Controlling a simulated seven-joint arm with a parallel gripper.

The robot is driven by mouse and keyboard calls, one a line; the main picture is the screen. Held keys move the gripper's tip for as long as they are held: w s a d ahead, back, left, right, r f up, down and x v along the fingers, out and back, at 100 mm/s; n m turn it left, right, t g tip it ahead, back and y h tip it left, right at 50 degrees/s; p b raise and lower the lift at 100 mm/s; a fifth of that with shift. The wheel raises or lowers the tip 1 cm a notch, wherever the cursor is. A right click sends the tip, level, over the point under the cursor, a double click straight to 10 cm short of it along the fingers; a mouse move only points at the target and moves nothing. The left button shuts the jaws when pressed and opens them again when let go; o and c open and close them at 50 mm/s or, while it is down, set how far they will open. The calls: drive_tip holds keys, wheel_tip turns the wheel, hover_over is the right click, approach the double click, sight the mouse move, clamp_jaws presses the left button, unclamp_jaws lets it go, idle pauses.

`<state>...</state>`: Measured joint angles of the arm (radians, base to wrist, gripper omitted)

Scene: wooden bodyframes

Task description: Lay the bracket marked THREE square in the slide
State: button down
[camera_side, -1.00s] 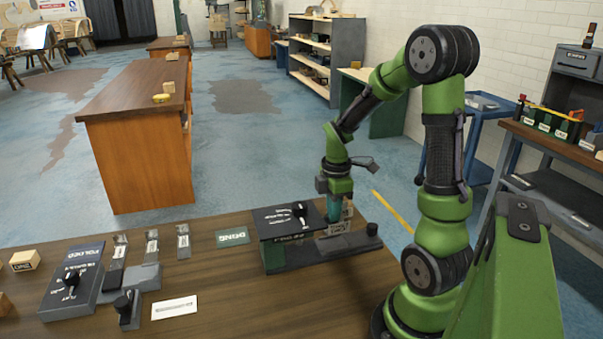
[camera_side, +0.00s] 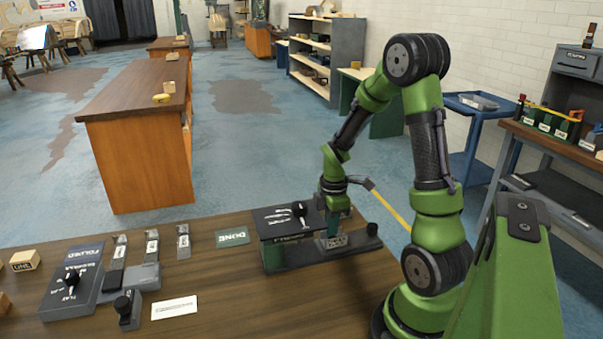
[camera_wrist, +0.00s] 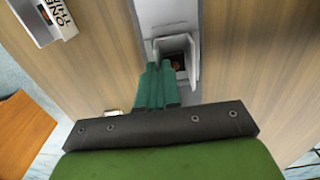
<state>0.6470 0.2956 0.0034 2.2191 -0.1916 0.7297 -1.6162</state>
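My gripper (camera_side: 331,232) points down at the slide (camera_side: 352,246), at the front right of the black-topped press (camera_side: 285,218). A small grey metal bracket (camera_side: 337,241) is at its fingertips, low over or on the slide; I cannot tell whether it touches or lies square. In the wrist view the green fingers (camera_wrist: 157,88) are close together, against the bracket (camera_wrist: 186,55), a grey angled piece with an opening. The fingers appear shut on it. Its marking cannot be read.
Several labelled grey brackets (camera_side: 152,245) stand in a row at the left, by a grey fixture (camera_side: 145,277) and a dark sign panel (camera_side: 72,285). A green DONE mat (camera_side: 233,237) lies left of the press. A white card (camera_side: 174,307) lies in front. A black knob (camera_side: 372,229) ends the slide.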

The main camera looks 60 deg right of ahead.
drive_tip(key=shift+f, duration=0.1)
drive_tip(key=shift+f, duration=0.45)
drive_tip(key=c, duration=1.3)
unclamp_jaws()
drive_tip(key=shift+c, duration=0.2)
wheel_tip(320, 180, up, 12)
drive_tip(key=s+a+r+m+t+y, duration=0.1)
drive_tip(key=a+r+m+t, duration=0.2)
drive_tip(key=a+m, duration=0.3)
drive_tip(key=s+a+r+m+t+y, duration=0.1)
drive_tip(key=a+r+m+t, duration=0.3)
drive_tip(key=a, duration=1.2)
wheel_tip(320, 180, up, 3)
drive_tip(key=m, duration=0.3)
drive_tip(key=shift+a+f, duration=0.2)
drive_tip(key=shift+a, duration=0.1)
